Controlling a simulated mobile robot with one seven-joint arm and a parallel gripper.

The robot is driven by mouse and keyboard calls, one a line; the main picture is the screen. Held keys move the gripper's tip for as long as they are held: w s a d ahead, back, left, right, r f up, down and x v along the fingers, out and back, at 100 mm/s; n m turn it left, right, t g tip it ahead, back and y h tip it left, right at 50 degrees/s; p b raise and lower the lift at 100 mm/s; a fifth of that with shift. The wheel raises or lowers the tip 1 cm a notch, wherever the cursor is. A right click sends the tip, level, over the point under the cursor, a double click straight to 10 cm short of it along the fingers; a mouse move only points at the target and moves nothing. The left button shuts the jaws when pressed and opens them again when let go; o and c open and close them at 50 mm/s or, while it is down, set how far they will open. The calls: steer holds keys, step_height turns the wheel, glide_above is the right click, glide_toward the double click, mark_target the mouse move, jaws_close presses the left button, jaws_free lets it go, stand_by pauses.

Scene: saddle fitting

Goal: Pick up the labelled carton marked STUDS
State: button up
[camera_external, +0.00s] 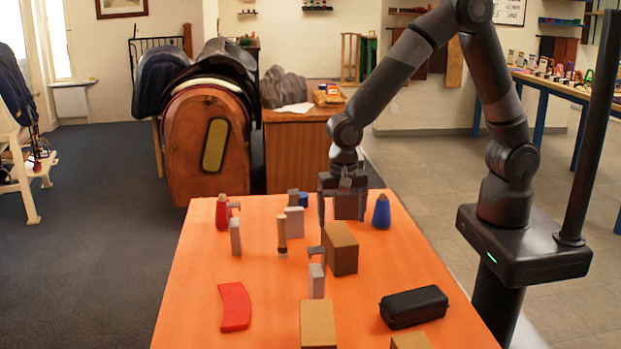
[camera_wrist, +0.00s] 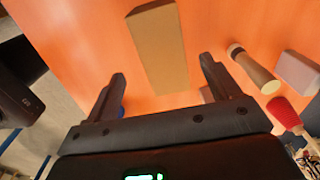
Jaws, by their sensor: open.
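No STUDS lettering is legible on any carton, so I cannot tell which one is marked. A plain brown carton (camera_external: 341,248) stands mid-table; a brown carton (camera_wrist: 158,45) also shows ahead of the fingers in the wrist view, probably the same one. Another brown carton (camera_external: 319,324) stands near the front, and one more (camera_external: 410,341) is cut off by the bottom edge. My gripper (camera_external: 342,209) is open over the far part of the table. In the wrist view its fingers (camera_wrist: 162,72) are apart with nothing gripped. A brown box-like shape shows between or behind the fingers.
A wooden-handled tool (camera_external: 282,236), grey blocks (camera_external: 235,236) and a red cone-shaped item (camera_external: 222,212) stand left of my gripper. A blue one (camera_external: 381,212) stands right. A black case (camera_external: 413,307) and red curved piece (camera_external: 235,306) lie nearer.

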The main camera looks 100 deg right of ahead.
mark_target(339, 233)
steer(key=f, duration=0.8)
steer(key=shift+w+d+f, duration=0.1)
steer(key=shift+w+d, duration=0.1)
steer(key=shift+d, duration=0.15)
steer(key=shift+c, duration=0.2)
steer(key=c, duration=1.2)
